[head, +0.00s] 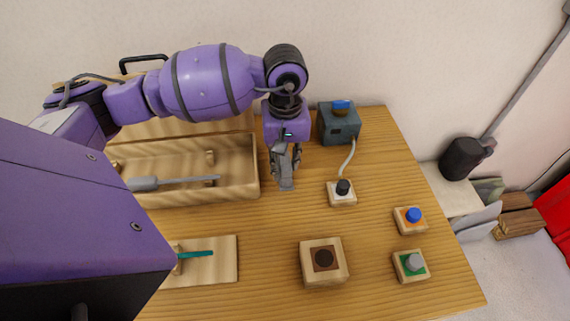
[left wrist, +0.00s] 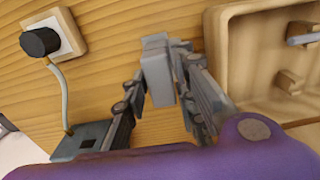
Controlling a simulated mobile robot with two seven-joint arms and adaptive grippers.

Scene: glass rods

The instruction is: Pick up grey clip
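The grey clip (head: 286,184) is a small light-grey block near the middle of the wooden table, just right of the wooden tray. It also shows in the left wrist view (left wrist: 157,72), between the two fingers. My left gripper (head: 285,167) points down over it, its fingers drawn in on both sides of the clip and seeming to touch it. I cannot tell whether the clip rests on the table or hangs just above it. My right gripper is not in view.
The wooden tray (head: 256,178) holds a grey-handled tool (head: 145,184). A dark box with a blue top (head: 338,124) is wired to a black-knobbed block (head: 342,192). Blocks with brown (head: 324,260), blue (head: 412,217) and grey-green (head: 411,264) tops stand to the right. A teal rod (head: 195,254) lies front left.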

